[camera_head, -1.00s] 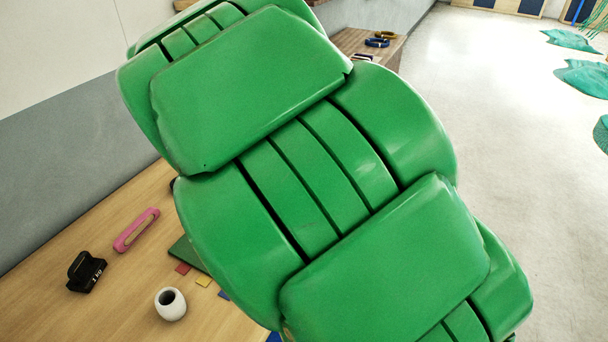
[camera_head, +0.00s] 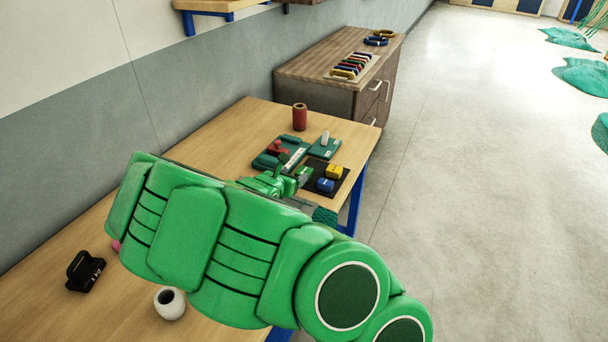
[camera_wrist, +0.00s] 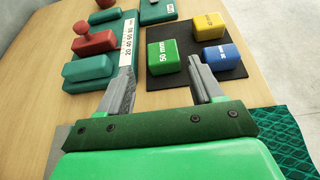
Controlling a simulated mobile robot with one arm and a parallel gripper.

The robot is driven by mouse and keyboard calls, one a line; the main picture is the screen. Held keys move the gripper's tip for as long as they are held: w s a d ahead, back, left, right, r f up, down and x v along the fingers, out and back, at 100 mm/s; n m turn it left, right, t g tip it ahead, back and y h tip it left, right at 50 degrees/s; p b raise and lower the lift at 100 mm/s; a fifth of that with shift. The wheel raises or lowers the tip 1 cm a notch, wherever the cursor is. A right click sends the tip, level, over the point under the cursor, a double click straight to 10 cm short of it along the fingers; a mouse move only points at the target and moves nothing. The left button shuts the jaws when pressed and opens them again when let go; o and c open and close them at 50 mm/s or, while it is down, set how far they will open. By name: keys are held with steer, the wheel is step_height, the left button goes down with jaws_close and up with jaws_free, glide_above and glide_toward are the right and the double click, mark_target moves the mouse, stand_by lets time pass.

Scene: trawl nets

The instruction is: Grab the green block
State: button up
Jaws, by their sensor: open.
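The green block (camera_wrist: 163,57), marked "50 mm", sits on a dark mat (camera_wrist: 184,80) in the wrist view. In the head view the green block (camera_head: 303,171) shows small, just beyond my gripper (camera_head: 290,178). In the wrist view my gripper (camera_wrist: 160,75) is open, with one grey finger to the left and one to the right. The green block lies ahead of the gap between them, nearer the right finger. Nothing is held. A yellow block (camera_wrist: 208,26) and a blue block (camera_wrist: 222,57) stand on the same mat, to the right of the green one.
A green measuring board (camera_wrist: 90,72) with a white scale and red parts lies left of the mat. A red cylinder (camera_head: 299,117) stands farther back on the wooden table (camera_head: 225,135). Green netting (camera_wrist: 275,132) lies at the lower right.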

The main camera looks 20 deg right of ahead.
mark_target(302, 173)
steer(key=shift+w+d+f, duration=0.15)
steer(key=shift+f, duration=0.25)
steer(key=shift+x, duration=1.1)
steer(key=w+d+f, duration=0.2)
steer(key=shift+d+f, duration=0.25)
steer(key=shift+d, duration=0.05)
steer(key=shift+w+d+f, duration=0.15)
steer(key=shift+w+d, duration=0.15)
steer(key=shift+w, duration=0.15)
steer(key=c, duration=0.8)
steer(key=shift+o, duration=0.2)
